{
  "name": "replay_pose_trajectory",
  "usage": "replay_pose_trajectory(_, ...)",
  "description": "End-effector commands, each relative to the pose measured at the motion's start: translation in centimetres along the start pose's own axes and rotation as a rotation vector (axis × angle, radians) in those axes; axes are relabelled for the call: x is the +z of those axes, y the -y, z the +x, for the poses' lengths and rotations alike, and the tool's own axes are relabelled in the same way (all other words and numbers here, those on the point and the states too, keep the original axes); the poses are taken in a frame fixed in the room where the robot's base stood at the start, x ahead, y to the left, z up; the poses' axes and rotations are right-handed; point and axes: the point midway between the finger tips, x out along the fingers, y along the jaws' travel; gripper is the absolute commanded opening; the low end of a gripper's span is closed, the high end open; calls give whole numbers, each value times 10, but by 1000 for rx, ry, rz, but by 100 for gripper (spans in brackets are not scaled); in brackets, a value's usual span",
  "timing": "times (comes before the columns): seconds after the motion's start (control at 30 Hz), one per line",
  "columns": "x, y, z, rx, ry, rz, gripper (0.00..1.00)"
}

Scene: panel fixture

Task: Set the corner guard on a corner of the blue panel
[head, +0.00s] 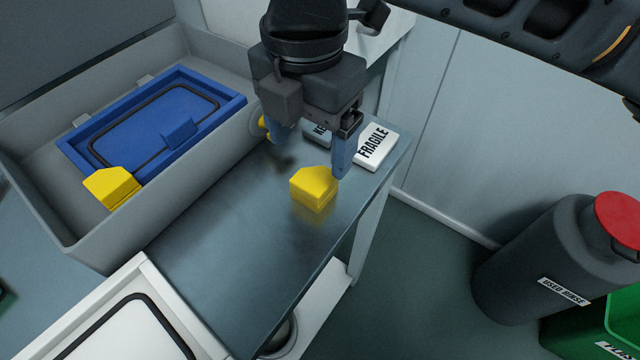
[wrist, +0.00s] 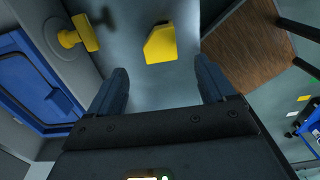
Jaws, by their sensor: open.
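A loose yellow corner guard (head: 313,188) lies on the metal bench top. My gripper (head: 310,153) is open and empty above the bench, just behind the guard in the head view. In the wrist view the guard (wrist: 160,45) shows beyond the fingertips, roughly midway between them, and nothing is between the fingers. The blue panel (head: 200,90) lies in a grey tray at the left, with a dark seal loop and a blue block on its face. Another yellow guard (head: 112,188) sits at the panel's near left corner. In the wrist view the panel (wrist: 25,95) is at the left edge.
The grey tray wall (head: 170,195) stands between bench and panel. A white FRAGILE block (head: 374,147) and a partly hidden labelled block are behind my gripper. A yellow knobbed part (wrist: 80,35) is by the tray. A dark drum (head: 530,265) stands on the floor at right.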

Motion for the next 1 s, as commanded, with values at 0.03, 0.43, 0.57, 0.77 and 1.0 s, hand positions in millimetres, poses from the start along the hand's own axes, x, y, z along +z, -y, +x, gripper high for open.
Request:
replay_pose_trajectory(0.03, 0, 0, 7, -1, -1, 1, 83)
replay_pose_trajectory(0.43, 4, 1, 56, 1, -2, 1, 83)
replay_pose_trajectory(0.57, 3, 0, 66, 2, -2, 1, 83)
replay_pose_trajectory(0.77, 3, 0, 67, 3, -2, 1, 83)
replay_pose_trajectory(1.0, 3, 0, 67, 3, -2, 0, 65)
